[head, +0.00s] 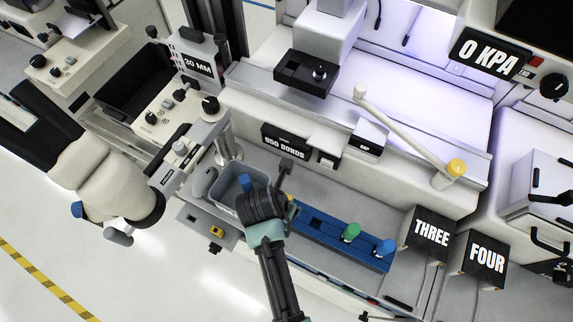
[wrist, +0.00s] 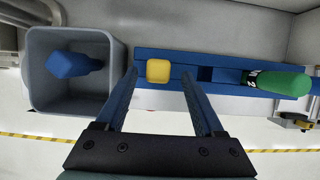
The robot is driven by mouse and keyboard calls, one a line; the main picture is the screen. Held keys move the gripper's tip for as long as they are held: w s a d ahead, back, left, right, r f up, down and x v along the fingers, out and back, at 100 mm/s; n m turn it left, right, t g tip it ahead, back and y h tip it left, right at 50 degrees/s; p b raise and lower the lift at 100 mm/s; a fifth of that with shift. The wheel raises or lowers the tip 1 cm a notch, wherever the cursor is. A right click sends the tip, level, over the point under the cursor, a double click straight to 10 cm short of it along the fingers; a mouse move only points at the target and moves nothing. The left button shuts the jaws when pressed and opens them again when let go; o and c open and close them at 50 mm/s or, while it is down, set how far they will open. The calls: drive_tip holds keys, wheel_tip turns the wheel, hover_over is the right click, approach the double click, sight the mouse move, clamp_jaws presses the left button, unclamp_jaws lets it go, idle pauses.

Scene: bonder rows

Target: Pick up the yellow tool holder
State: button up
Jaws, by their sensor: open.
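The yellow tool holder (wrist: 158,70) shows its squarish top in the wrist view, standing in the blue rack (wrist: 222,57). My gripper (wrist: 159,76) is open, with one finger on each side of the yellow holder in the picture. I see a gap on both sides, and I cannot tell how far down the fingers reach. In the head view my gripper (head: 284,190) is over the left end of the blue rack (head: 325,226), and only a sliver of the yellow holder (head: 292,208) shows beside it.
A green holder (head: 350,232) and a blue holder (head: 385,248) stand farther right in the rack. A grey bin (wrist: 38,92) with a blue holder (wrist: 72,65) inside is close left of my gripper. Black blocks marked THREE (head: 431,232) and FOUR (head: 487,253) stand right of the rack.

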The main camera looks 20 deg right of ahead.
drive_tip(key=shift+x, duration=1.9)
drive_tip(key=shift+w+a, duration=0.1)
drive_tip(key=shift+w, duration=0.05)
clamp_jaws()
